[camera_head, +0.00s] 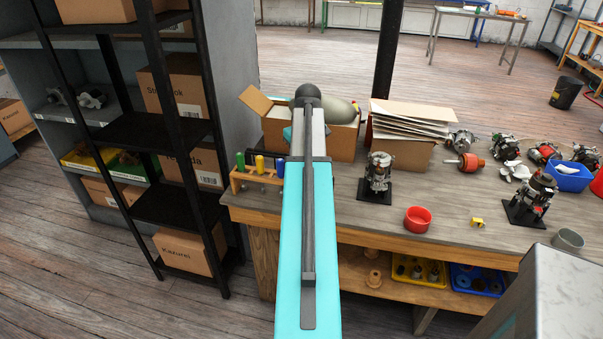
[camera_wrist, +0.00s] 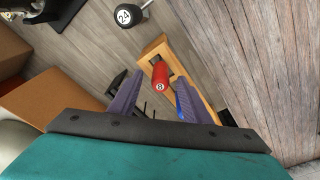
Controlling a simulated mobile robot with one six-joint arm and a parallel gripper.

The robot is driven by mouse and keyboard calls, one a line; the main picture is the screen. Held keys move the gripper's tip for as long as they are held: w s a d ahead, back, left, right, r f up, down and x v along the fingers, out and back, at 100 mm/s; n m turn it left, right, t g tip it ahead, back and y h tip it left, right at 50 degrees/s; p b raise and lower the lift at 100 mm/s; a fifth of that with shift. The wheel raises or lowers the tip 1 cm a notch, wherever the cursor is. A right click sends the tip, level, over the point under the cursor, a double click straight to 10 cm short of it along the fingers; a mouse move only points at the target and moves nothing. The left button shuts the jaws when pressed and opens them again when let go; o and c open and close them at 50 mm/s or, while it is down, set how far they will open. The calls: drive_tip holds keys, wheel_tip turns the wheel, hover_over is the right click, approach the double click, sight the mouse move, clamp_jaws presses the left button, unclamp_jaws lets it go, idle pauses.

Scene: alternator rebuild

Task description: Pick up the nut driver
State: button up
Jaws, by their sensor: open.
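In the wrist view a red handle marked "8" (camera_wrist: 160,75) stands in a wooden rack (camera_wrist: 153,48). It looks like a driver; I cannot tell for sure that it is the nut driver. My gripper (camera_wrist: 157,84) is open, its two purple fingers appearing on either side of the red handle, apart from it. A blue handle (camera_wrist: 180,88) shows partly behind the right finger. In the head view the rack (camera_head: 240,182) holds green (camera_head: 240,161), yellow (camera_head: 260,164) and blue (camera_head: 279,167) handles. My arm hides the gripper and any red handle there.
Open cardboard boxes (camera_head: 395,152) stand on the workbench (camera_head: 345,205) behind. A black shelf unit (camera_head: 160,130) is close on the left. A red bowl (camera_head: 417,219) and alternator parts lie to the right.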

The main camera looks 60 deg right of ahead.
drive_tip(key=shift+w+f, duration=0.15)
drive_tip(key=shift+f, duration=1.1)
clamp_jaws()
